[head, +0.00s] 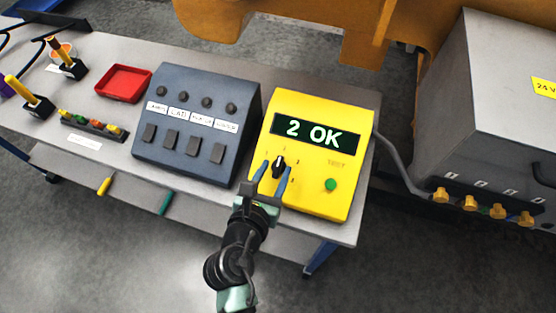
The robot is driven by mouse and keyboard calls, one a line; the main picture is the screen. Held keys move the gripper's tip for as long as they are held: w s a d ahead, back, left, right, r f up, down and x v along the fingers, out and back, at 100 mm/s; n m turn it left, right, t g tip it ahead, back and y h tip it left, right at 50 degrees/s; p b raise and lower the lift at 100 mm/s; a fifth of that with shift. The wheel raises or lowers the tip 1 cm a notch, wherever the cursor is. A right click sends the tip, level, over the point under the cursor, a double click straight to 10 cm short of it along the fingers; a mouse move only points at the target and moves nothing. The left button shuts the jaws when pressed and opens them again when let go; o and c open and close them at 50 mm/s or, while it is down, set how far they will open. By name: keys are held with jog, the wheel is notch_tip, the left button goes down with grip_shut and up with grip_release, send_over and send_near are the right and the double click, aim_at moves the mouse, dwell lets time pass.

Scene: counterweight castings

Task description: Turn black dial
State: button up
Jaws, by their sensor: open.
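Small position marks surround the dial, partly too small to read. My gripper (272,172) is open, with its two blue fingers on either side of the dial. I cannot tell whether the fingers touch it.
A dark grey panel (196,127) with several knobs and switches stands close to the left. A red tray (123,83) lies further left. A grey cabinet (490,106) with yellow connectors stands at right, joined by a grey cable.

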aim_at(278, 166)
jog(key=shift+x, duration=1.55)
jog(key=c, duration=0.7)
grip_shut()
